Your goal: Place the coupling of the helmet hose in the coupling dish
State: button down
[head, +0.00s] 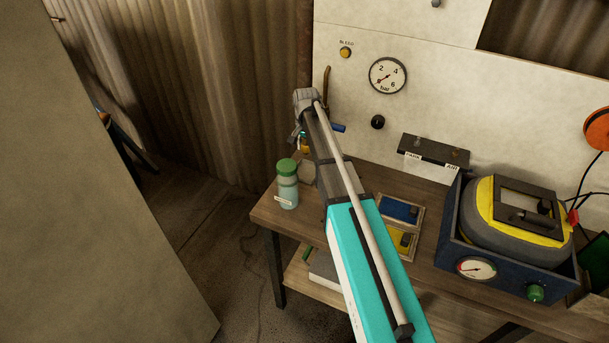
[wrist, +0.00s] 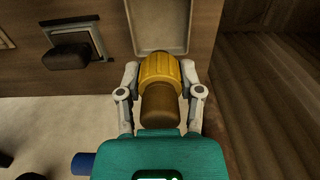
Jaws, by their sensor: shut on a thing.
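My gripper (wrist: 160,78) is shut on a yellow ribbed coupling (wrist: 161,70), with a finger on each side of it. A brown, hose-like part (wrist: 158,104) joins the coupling on the near side in the wrist view. A shallow, square, beige dish (wrist: 160,12), seemingly the coupling dish, lies just beyond the coupling on the wooden bench. The coupling overlaps the dish's near edge in the picture; I cannot tell its height above it. In the head view my arm hides most of the gripper; a bit of the yellow coupling (head: 304,145) shows above the dish (head: 307,173).
A green-capped bottle (head: 287,184) stands left of the dish on the bench (head: 262,212). Blue and yellow trays (head: 401,208) lie right of my arm. A blue box (head: 508,270) holds a grey-yellow helmet-like thing. The wall behind carries a gauge (head: 388,75) and a blue handle (head: 339,128).

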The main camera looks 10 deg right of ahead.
jog(key=shift+f, duration=0.1)
jog(key=b, duration=0.6)
send_over(305, 173)
notch_tip(305, 173, down, 6)
jog(key=shift+d+f, duration=0.1)
jog(key=shift+s, duration=0.1)
dwell(0.4)
jog(key=shift+f+b, duration=1.85)
jog(key=shift+b, duration=0.15)
jog(key=shift+c, duration=1.3)
grip_release()
jog(key=shift+f, duration=0.1)
notch_tip(305, 173, up, 12)
jog(key=p, duration=1.2)
